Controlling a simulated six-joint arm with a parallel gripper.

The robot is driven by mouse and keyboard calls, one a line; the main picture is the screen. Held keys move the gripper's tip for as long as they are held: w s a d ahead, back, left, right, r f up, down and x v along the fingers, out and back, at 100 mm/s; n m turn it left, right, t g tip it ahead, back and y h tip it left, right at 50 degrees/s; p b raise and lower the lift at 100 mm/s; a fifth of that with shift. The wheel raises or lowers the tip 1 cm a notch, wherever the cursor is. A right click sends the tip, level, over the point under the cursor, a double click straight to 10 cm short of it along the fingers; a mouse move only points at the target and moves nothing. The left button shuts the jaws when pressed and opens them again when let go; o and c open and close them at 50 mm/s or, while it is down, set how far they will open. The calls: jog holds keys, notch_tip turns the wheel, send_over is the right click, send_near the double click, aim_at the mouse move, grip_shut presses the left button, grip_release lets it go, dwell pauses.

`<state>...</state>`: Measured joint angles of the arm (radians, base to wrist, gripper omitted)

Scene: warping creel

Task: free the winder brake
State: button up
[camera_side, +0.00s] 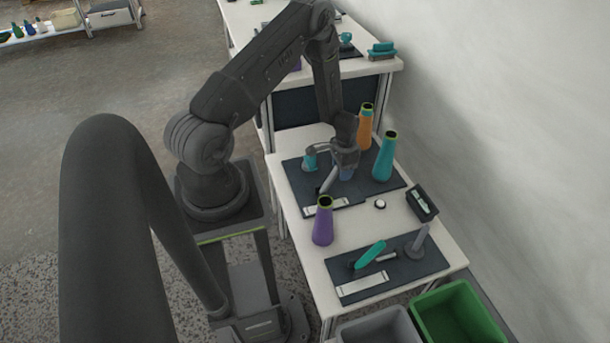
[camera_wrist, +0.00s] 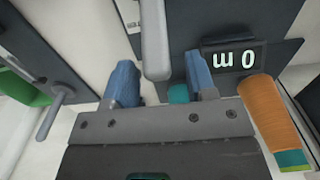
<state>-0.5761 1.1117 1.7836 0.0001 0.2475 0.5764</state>
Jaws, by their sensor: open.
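The far station is a dark plate (camera_side: 389,187) on the white bench. A teal part (camera_side: 310,161) stands on it to the left of my gripper (camera_side: 346,172). A light grey bar (camera_side: 328,181) slants just below my gripper. In the wrist view a grey rounded bar (camera_wrist: 155,42) points in from the top toward the gap between my blue fingertips (camera_wrist: 160,85). A small teal patch (camera_wrist: 178,94) shows in that gap. My gripper is open and holds nothing visible. I cannot tell which part is the winder brake, or whether the fingers touch it.
A display (camera_wrist: 235,58) reads 0 m. A second plate (camera_side: 402,272) bears a teal piece (camera_side: 370,254) and grey post (camera_side: 418,241). Grey and green bins (camera_side: 450,312) stand nearest.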

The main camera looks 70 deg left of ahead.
jog(key=shift+r, duration=0.1)
notch_tip(320, 180, up, 7)
dwell(0.6)
